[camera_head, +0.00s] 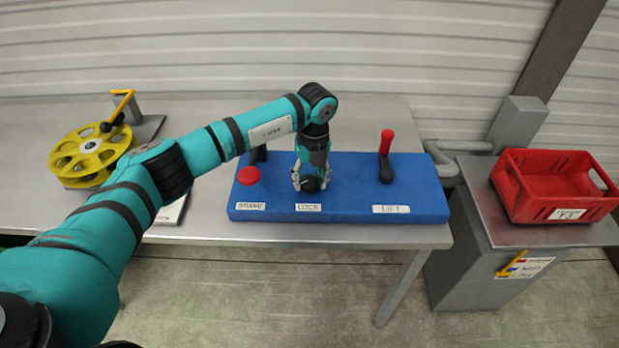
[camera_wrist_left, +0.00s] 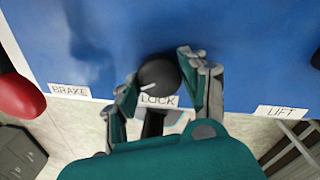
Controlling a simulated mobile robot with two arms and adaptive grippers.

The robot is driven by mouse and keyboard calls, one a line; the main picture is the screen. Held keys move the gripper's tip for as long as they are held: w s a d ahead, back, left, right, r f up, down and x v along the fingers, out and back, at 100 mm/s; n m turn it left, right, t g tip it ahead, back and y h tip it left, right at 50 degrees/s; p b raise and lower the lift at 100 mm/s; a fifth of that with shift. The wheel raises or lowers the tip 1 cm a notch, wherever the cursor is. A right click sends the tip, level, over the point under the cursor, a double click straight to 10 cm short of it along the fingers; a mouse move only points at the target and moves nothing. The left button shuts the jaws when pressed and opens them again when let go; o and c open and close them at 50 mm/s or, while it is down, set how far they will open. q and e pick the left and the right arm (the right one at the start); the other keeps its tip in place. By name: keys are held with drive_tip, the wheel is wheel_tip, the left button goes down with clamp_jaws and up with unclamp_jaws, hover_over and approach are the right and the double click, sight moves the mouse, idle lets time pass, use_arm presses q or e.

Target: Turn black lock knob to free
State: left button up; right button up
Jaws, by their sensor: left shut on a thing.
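The black lock knob (camera_head: 310,184) stands on the blue panel (camera_head: 345,212), just behind the label LOCK. My left gripper (camera_head: 311,182) points down over it, with one finger on each side. In the left wrist view the knob (camera_wrist_left: 160,75) is a round black cap with a short white mark pointing to the lower left in the picture. The fingers of my left gripper (camera_wrist_left: 162,85) are closed around its sides. The knob's lower part is hidden. My right gripper is in neither view.
A yellow reel (camera_head: 92,155) stands on the table at the left. A red crate (camera_head: 553,186) sits on a side stand at the right.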

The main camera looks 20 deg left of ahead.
sight(313, 179)
use_arm(q)
drive_tip(key=shift+r, duration=0.1)
drive_tip(key=o, duration=1.1)
drive_tip(key=shift+o, duration=0.2)
wheel_tip(313, 179, up, 12)
drive_tip(key=shift+w+d, duration=0.25)
drive_tip(key=shift+d, duration=0.05)
